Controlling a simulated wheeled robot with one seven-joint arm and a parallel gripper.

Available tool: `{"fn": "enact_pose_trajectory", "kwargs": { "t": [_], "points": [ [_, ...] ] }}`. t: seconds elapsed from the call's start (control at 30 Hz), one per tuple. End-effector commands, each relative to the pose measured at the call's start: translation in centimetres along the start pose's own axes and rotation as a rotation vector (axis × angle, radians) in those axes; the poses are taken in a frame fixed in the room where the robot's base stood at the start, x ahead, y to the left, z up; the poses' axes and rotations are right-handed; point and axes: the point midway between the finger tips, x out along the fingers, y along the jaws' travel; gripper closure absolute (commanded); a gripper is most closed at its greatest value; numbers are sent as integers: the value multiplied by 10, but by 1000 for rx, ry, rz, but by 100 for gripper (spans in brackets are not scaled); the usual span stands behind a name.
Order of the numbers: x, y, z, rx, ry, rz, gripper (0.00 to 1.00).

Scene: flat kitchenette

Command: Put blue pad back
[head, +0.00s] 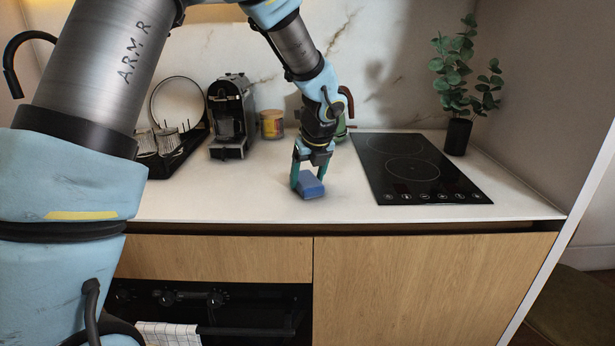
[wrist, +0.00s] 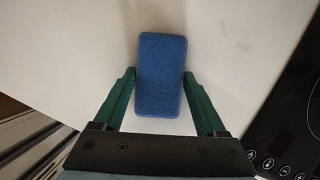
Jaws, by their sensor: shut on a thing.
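The blue pad (head: 310,186) is a small blue block on the white countertop, left of the cooktop. In the wrist view the pad (wrist: 161,75) lies between the two green fingers and reaches out beyond their tips. My gripper (head: 308,180) points down at the counter and is shut on the pad. The gripper also shows in the wrist view (wrist: 160,82). Whether the pad touches the counter or is just above it, I cannot tell.
A black cooktop (head: 412,168) lies right of the pad, with a potted plant (head: 458,135) beyond it. The front counter left of the pad is clear.

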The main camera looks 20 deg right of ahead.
Motion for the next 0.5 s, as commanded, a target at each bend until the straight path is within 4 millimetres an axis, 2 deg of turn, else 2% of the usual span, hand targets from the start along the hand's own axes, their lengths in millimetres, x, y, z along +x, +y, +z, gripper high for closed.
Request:
{"fn": "enact_pose_trajectory", "kwargs": {
  "t": [0.2, 0.23, 0.43, 0.5],
  "points": [
    [2, 0, -1, 0, 0, 0, 71],
    [2, 0, 0, 0, 0, 0, 24],
    [1, 0, 0, -1, 0, 0, 2],
    [1, 0, 0, -1, 0, 0, 0]
  ]
}}
